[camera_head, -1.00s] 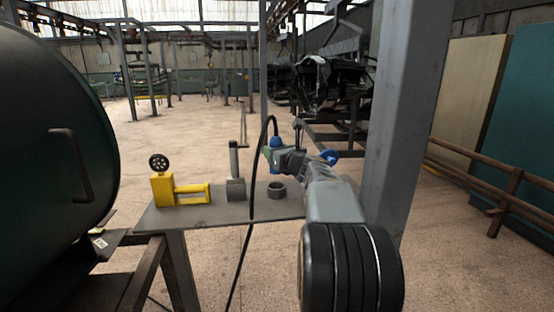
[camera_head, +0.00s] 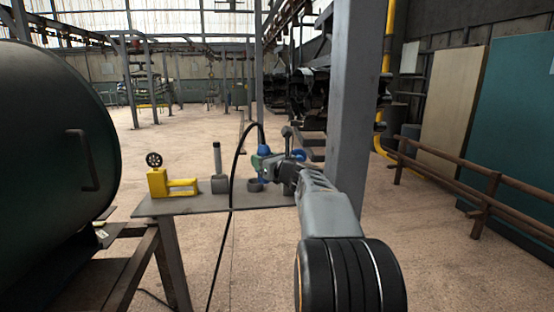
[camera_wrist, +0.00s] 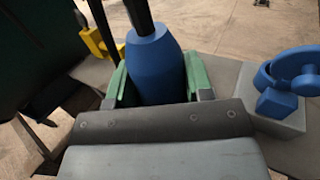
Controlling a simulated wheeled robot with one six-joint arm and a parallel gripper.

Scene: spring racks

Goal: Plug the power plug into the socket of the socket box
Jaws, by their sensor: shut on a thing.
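The blue power plug (camera_wrist: 158,65), with a black cable from its back end, is between the green fingers of my gripper (camera_wrist: 160,85). My gripper (camera_head: 260,162) is shut on the plug above the grey table, and the plug's blue body (camera_head: 264,150) shows there in the head view. The plug's front end is hidden behind my gripper in the wrist view. The socket box is a grey box (camera_wrist: 280,122) with a blue socket (camera_wrist: 290,78), right of the plug and apart from it. In the head view my arm partly hides the box; its blue part (camera_head: 298,155) shows.
A dark green tank (camera_head: 50,130) stands left. A grey column (camera_head: 352,110) rises close right of my arm. The cable (camera_head: 233,190) hangs past the table's front edge.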

